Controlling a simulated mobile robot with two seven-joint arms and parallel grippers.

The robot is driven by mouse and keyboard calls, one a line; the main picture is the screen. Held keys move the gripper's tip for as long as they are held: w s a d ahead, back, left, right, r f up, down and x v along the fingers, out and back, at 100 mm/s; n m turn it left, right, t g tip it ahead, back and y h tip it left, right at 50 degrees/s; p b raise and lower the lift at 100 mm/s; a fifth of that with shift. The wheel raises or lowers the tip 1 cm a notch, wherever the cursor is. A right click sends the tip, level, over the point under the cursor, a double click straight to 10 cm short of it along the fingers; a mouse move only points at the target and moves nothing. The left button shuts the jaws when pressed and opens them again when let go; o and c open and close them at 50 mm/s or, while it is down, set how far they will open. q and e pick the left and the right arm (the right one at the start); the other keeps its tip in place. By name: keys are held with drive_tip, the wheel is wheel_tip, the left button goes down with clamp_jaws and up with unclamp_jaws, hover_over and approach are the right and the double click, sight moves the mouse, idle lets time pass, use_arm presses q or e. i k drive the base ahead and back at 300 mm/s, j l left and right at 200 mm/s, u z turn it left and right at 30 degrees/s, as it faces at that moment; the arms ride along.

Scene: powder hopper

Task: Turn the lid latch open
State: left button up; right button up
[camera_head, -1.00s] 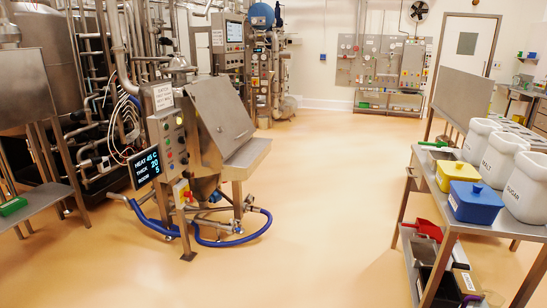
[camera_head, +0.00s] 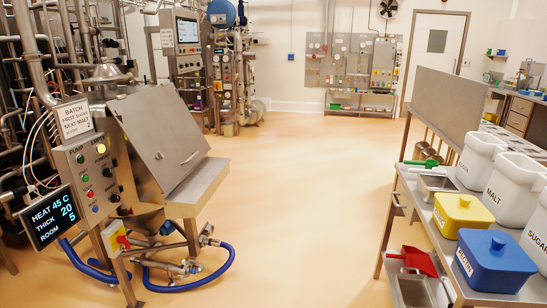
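The powder hopper stands at the left with its sloped grey metal lid (camera_head: 160,135) down. A small light-coloured latch or handle (camera_head: 190,158) shows near the lid's lower right edge; its turned position is too small to tell. A flat metal shelf (camera_head: 200,184) juts out below the lid. The hopper's control box (camera_head: 95,175) has several coloured buttons and a batch sign (camera_head: 74,119). Neither of my grippers is in the picture.
A display (camera_head: 50,215) and a blue hose (camera_head: 205,279) stand out low around the hopper. At right, a metal cart (camera_head: 425,212) carries white bins, a yellow box (camera_head: 462,214) and a blue box (camera_head: 494,262). The floor (camera_head: 310,210) between is clear.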

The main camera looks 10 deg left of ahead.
sight(159, 155)
drive_tip(key=i+l+u, duration=0.1)
drive_tip(key=i+u, duration=0.25)
drive_tip(key=i, duration=0.2)
drive_tip(key=i+l+u, duration=0.35)
drive_tip(key=i, duration=0.2)
drive_tip(key=i+l+u, duration=0.15)
drive_tip(key=i+u, duration=0.15)
drive_tip(key=u, duration=0.15)
drive_tip(key=i+l+u, duration=0.25)
drive_tip(key=u, duration=0.15)
drive_tip(key=i+l+u, duration=0.15)
drive_tip(key=l+u, duration=0.3)
drive_tip(key=i+l+u, duration=0.15)
drive_tip(key=l+u, duration=0.15)
drive_tip(key=u, duration=0.15)
